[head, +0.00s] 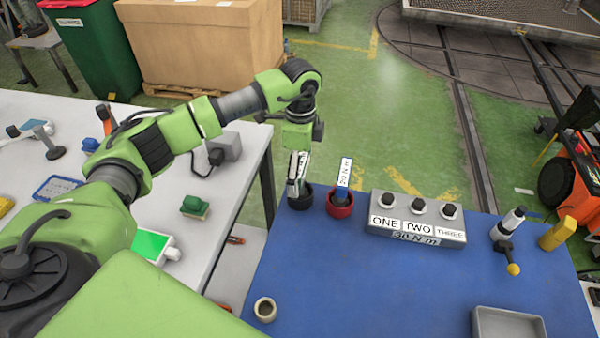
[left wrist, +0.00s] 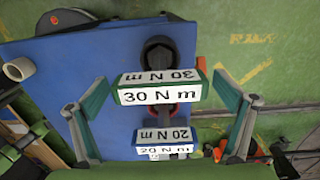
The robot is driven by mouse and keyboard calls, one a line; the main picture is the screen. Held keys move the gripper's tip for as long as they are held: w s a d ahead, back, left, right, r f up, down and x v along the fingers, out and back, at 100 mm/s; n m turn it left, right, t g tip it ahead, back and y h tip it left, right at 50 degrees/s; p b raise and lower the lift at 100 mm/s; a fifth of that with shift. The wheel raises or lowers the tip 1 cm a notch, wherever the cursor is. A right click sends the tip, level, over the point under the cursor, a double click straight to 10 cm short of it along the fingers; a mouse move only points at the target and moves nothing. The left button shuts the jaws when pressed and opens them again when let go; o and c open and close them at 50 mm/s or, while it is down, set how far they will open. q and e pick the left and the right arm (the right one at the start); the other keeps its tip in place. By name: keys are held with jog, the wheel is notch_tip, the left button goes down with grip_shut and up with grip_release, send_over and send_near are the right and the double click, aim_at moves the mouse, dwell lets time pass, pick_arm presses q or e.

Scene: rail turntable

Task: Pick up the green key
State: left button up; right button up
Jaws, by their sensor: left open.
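The green key, with white "30 N m" labels and green edges, shows in the left wrist view (left wrist: 160,96). In the head view it is largely hidden by my left gripper (head: 300,165), above the black cup (head: 299,200) at the blue table's far left corner. In the left wrist view the two fingers of my left gripper (left wrist: 163,100) stand apart, one on each side of the key, with gaps. A blue key (head: 345,172) labelled "20 N m" stands in a red cup (head: 340,207) just to the right. My right gripper is not in view.
A grey block (head: 417,232) marked ONE, TWO, THREE stands right of the cups. A black and white tool (head: 508,230), a yellow block (head: 558,234) and a grey tray (head: 507,312) are further right. The middle of the blue table (head: 370,285) is clear.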

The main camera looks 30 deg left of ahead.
pick_arm(q)
jog(key=shift+f, duration=0.25)
jog(key=shift+r, duration=0.1)
jog(key=c, duration=1.6)
